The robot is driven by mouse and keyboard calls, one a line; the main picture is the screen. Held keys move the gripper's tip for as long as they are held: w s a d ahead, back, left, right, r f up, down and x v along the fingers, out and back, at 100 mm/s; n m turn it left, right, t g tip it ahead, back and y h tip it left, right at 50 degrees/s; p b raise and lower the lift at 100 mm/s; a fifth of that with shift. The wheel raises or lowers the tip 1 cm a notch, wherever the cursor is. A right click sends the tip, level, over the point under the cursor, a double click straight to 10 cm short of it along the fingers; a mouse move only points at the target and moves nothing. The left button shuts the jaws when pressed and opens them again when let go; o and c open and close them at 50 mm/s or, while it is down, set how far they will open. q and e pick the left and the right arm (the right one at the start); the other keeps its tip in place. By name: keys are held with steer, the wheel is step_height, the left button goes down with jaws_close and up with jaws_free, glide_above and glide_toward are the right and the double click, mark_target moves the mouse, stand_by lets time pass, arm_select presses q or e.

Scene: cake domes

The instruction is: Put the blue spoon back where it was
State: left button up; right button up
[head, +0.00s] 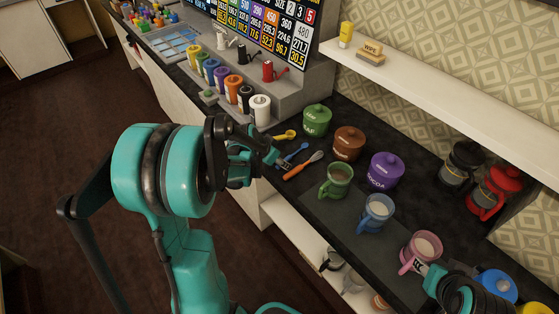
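The blue spoon (296,153) is on the dark counter, between a yellow spoon (285,135) and an orange spoon (303,165). My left gripper (275,158) is at the near-left end of the blue spoon. Its fingers overlap the handle end in the head view, and I cannot tell whether they are closed on it or only beside it. My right gripper (424,268) is at the lower right, right beside the pink mug (421,251) near its handle. Its finger opening is not clear.
Green (317,121), brown (348,144) and purple (386,171) lidded jars stand behind the spoons. Green (336,181) and blue (376,213) mugs stand to the right on a dark mat. Colored canisters (233,88) line the counter's left. A shelf (440,90) overhangs the back.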

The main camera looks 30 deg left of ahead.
arm_select(q)
steer(key=shift+w+r+p+v, duration=0.2)
steer(key=shift+p+v, duration=1.1)
steer(key=shift+v, duration=0.45)
steer(key=shift+w+r+p+v, duration=0.1)
steer(key=shift+w+p+v, duration=0.05)
steer(key=shift+p+v, duration=1.35)
steer(key=shift+s+d+r, duration=0.1)
steer(key=shift+s, duration=0.05)
steer(key=v, duration=1.2)
steer(key=s+d+n, duration=0.1)
steer(key=s+d, duration=0.4)
steer(key=d, duration=0.3)
steer(key=s+d+n+y, duration=0.1)
steer(key=s+d+n, duration=0.1)
steer(key=s+d, duration=0.3)
steer(key=shift+d+f+t+y, duration=0.3)
steer(key=shift+d+f+t, duration=0.15)
steer(key=shift+d, duration=0.9)
